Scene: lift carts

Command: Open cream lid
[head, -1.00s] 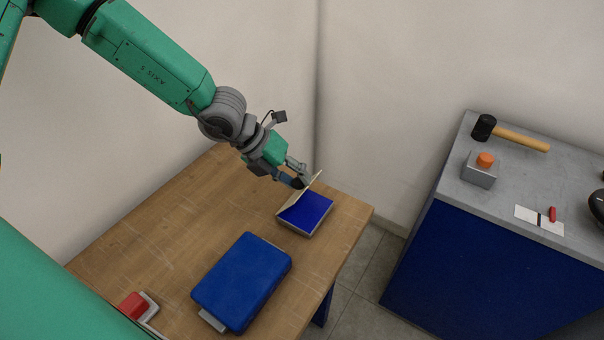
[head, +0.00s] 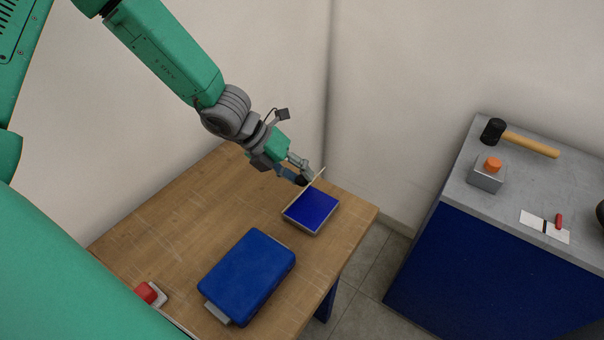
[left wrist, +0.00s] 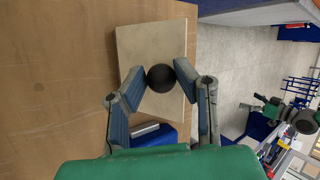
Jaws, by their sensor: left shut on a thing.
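The cream lid (left wrist: 136,45) fills the upper middle of the left wrist view, with a round black knob (left wrist: 161,79) on its face. In the head view the lid (head: 319,175) is raised and seen nearly edge-on at the back of its box (head: 311,211). The box is open, with a bright blue inside. My left gripper (head: 303,179) is behind the raised lid, its fingers shut on the knob on both sides. My right gripper is in neither view.
A closed blue case (head: 248,276) lies nearer on the wooden table (head: 185,235). A red button (head: 146,292) is at the table's near left. A grey-topped blue cabinet (head: 450,200) at right holds a mallet (head: 528,145) and an orange-topped block (head: 488,174).

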